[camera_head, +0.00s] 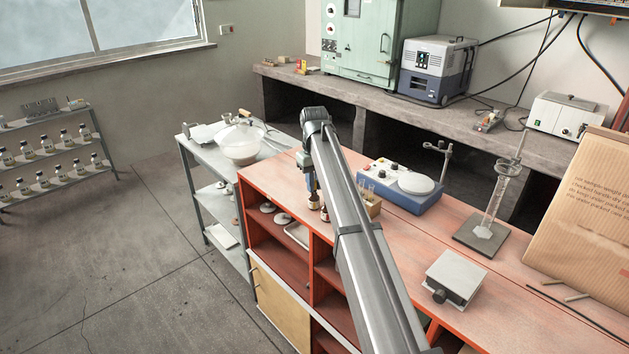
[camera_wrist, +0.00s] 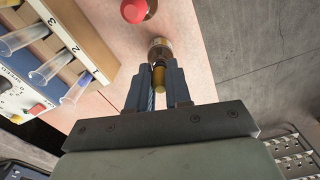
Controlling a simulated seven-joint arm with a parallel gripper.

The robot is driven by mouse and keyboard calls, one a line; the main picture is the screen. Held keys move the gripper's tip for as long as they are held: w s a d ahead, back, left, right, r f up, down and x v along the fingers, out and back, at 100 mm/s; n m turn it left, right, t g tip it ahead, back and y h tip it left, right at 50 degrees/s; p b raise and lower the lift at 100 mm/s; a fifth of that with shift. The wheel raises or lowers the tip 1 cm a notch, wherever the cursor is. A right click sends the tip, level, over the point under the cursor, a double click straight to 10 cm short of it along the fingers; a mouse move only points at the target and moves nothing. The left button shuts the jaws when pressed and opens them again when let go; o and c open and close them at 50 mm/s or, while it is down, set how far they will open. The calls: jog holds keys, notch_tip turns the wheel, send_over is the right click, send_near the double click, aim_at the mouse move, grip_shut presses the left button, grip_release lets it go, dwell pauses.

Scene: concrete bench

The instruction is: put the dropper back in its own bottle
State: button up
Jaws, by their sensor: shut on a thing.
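My gripper (camera_wrist: 160,72) is shut on the dropper (camera_wrist: 159,80), whose olive-yellow bulb shows between the two fingers in the wrist view. A small amber bottle (camera_wrist: 161,49) stands just beyond the fingertips, in line with the dropper. The dropper's lower part is hidden, so I cannot tell whether its tip is inside the bottle. A second bottle with a red cap (camera_wrist: 134,11) stands close by. In the head view my gripper (camera_head: 310,188) points down over the bench's left part, just above a small dark bottle (camera_head: 314,202).
A wooden rack (camera_wrist: 62,40) with numbered test tubes stands beside the bottles. A blue stirrer (camera_head: 405,200) is behind it. The orange bench top (camera_head: 400,240) ends close to the bottles, with the floor beyond. A grey box (camera_head: 455,277) and a glass cylinder stand (camera_head: 482,236) are farther right.

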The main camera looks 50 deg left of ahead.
jog(key=shift+f, duration=0.1)
jog(key=o, duration=0.7)
jog(key=shift+o, duration=0.3)
jog(key=o, duration=0.4)
jog(key=shift+c, duration=0.2)
jog(key=shift+r, duration=3.5)
